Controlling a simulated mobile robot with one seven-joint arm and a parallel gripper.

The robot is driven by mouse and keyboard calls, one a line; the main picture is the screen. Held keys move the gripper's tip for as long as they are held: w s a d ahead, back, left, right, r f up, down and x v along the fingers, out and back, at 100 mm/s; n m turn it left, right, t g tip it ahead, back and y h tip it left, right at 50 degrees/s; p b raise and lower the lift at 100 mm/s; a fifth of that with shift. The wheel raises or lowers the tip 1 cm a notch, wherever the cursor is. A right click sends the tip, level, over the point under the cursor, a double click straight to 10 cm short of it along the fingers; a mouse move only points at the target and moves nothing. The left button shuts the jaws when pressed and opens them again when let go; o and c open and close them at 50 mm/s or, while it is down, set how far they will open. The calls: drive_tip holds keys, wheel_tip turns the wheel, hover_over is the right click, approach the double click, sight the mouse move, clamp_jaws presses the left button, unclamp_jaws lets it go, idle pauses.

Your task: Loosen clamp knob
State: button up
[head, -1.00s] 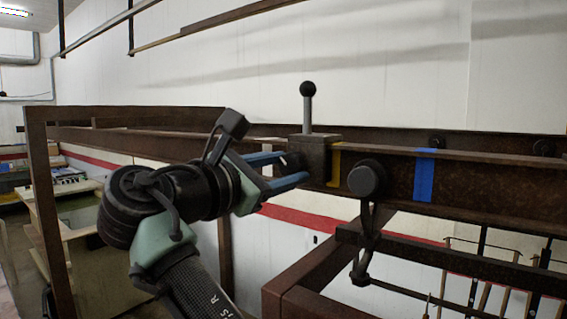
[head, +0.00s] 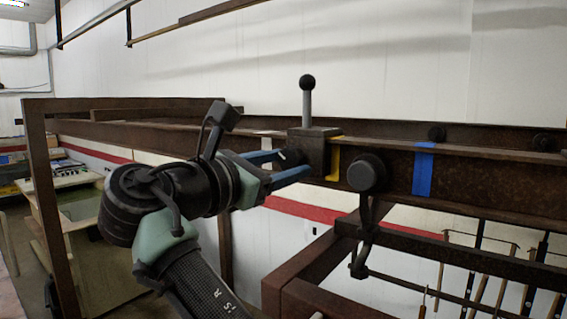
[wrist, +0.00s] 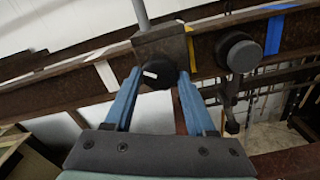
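The clamp block (head: 313,150) sits on the rusty rail, with an upright rod and black ball (head: 307,82) on top. A black clamp knob (wrist: 157,76) with a white mark is on the block's near face. In the head view the knob (head: 290,158) is partly hidden by my gripper. My gripper (wrist: 160,80) has blue fingers, one on each side of the knob. A thin gap seems to show at the right finger, so the fingers look open around it; contact on the left is unclear. In the head view my gripper (head: 292,164) reaches the block from the left.
The rail (head: 470,175) carries yellow tape (head: 333,160) beside the block and blue tape (head: 423,170) farther right. A larger round black knob (head: 367,172) with a crank arm stands close to the right of my gripper. A rusty frame (head: 45,190) is at left.

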drive_tip(key=o, duration=0.3)
drive_tip(key=shift+b+v, duration=3.65)
drive_tip(key=shift+v, duration=2.85)
wheel_tip(320, 180, down, 4)
drive_tip(key=w+a+m+t+y+b, duration=0.2)
drive_tip(key=a+m+t+y, duration=0.15)
drive_tip(key=y, duration=0.35)
drive_tip(key=s+d+m+t+y+b, duration=0.1)
drive_tip(key=s+d+m+t, duration=0.2)
drive_tip(key=m, duration=0.4)
drive_tip(key=s+d+m+t+y+b, duration=0.1)
drive_tip(key=s+d+m+t, duration=0.2)
drive_tip(key=s+m, duration=0.4)
drive_tip(key=s+d+m+t+y+b, duration=0.1)
drive_tip(key=s+d+m+t+b, duration=0.1)
drive_tip(key=s+d+m, duration=0.3)
drive_tip(key=shift+d+r+m+t+y, duration=0.2)
drive_tip(key=shift+m+t, duration=0.15)
drive_tip(key=shift+m, duration=0.25)
drive_tip(key=shift+d+r+m+t+y, duration=0.15)
drive_tip(key=shift+m+t, duration=0.15)
drive_tip(key=shift+m, duration=0.25)
